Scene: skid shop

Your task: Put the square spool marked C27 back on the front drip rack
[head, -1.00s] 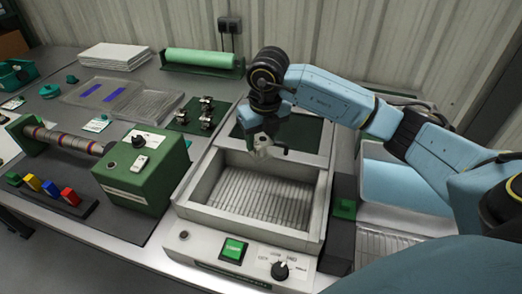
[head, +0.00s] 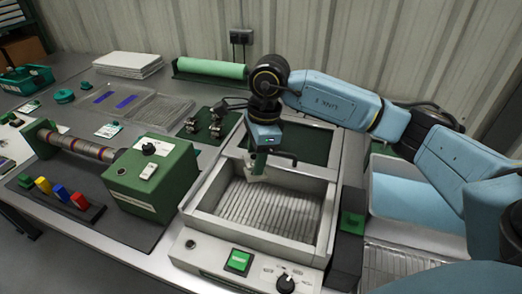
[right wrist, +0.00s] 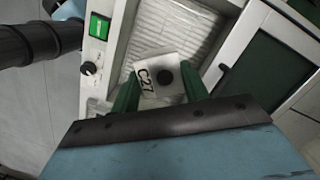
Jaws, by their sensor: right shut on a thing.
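My right gripper (head: 258,164) points down over the back of the grey ribbed basin (head: 196,211). Its green fingers are shut on a square white spool, seen in the right wrist view (right wrist: 149,85). The spool's face carries the mark C27 and a dark round centre. In the head view the spool (head: 256,178) shows as a small pale piece under the fingers, above the basin floor. A wire rack (head: 395,262) lies at the front right, partly cut off by my arm; I cannot tell whether it is the front drip rack. My left gripper is out of view.
A tray with pale blue contents (head: 405,205) stands right of the basin, partly behind my right arm. A green box with a roller (head: 150,180) stands to the left. A green button (head: 238,261) and a knob are on the basin's front panel.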

